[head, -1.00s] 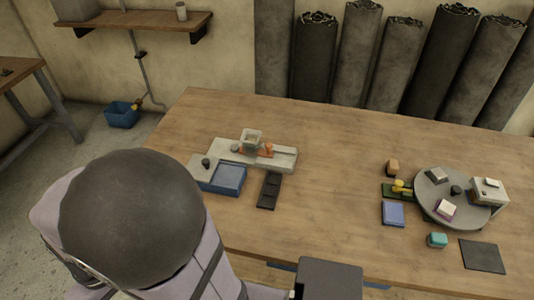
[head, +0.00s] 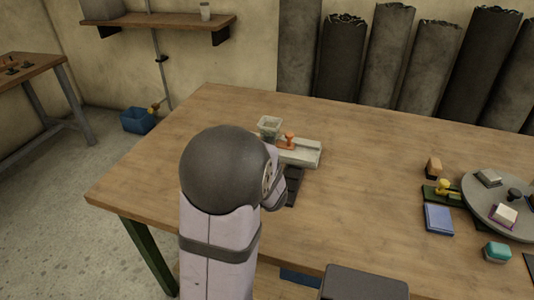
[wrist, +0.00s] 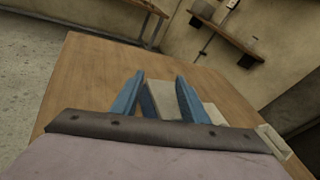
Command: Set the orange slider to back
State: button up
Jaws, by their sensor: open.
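The orange slider (head: 290,140) stands upright on a pale grey fixture (head: 304,154) in the head view, beside a clear-looking cup. A pale grey block (wrist: 168,100), which may be part of the fixture, shows beyond and between the fingers. I cannot make out the orange slider in the wrist view.
A round grey turntable (head: 480,207) with small items stands at the right. A blue pad (head: 438,219) lies near it. The middle of the wooden table (head: 370,180) is clear.

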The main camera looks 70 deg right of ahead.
aim_at(290, 137)
jog(key=s+d+m+h, duration=0.2)
jog(key=s, duration=0.1)
jog(key=s+d+f+m+g+h+b, duration=0.1)
jog(key=s+d+m+h, duration=0.1)
jog(key=s+d, duration=0.1)
jog(key=s+d+f+m+g+h+b, duration=0.1)
jog(key=s+d, duration=0.2)
jog(key=s, duration=0.1)
jog(key=shift+s+d+m+h, duration=0.1)
jog(key=shift+s+m+h, duration=0.15)
jog(key=shift+m+h, duration=0.15)
jog(key=s+d+m+g+h, duration=0.1)
jog(key=s+m, duration=0.1)
jog(key=s, duration=0.2)
jog(key=s+d+f+m+g+h+b, duration=0.1)
jog(key=s+d+m+g, duration=0.1)
jog(key=s, duration=0.1)
jog(key=s+d+m+g+h+b, duration=0.1)
jog(key=s+m+g+h, duration=0.1)
jog(key=s, duration=0.2)
jog(key=shift+s+d+f, duration=0.2)
jog(key=shift+s+d, duration=0.1)
jog(key=shift+d, duration=0.1)
jog(key=shift+x, duration=3.65)
jog(key=shift+w, duration=0.1)
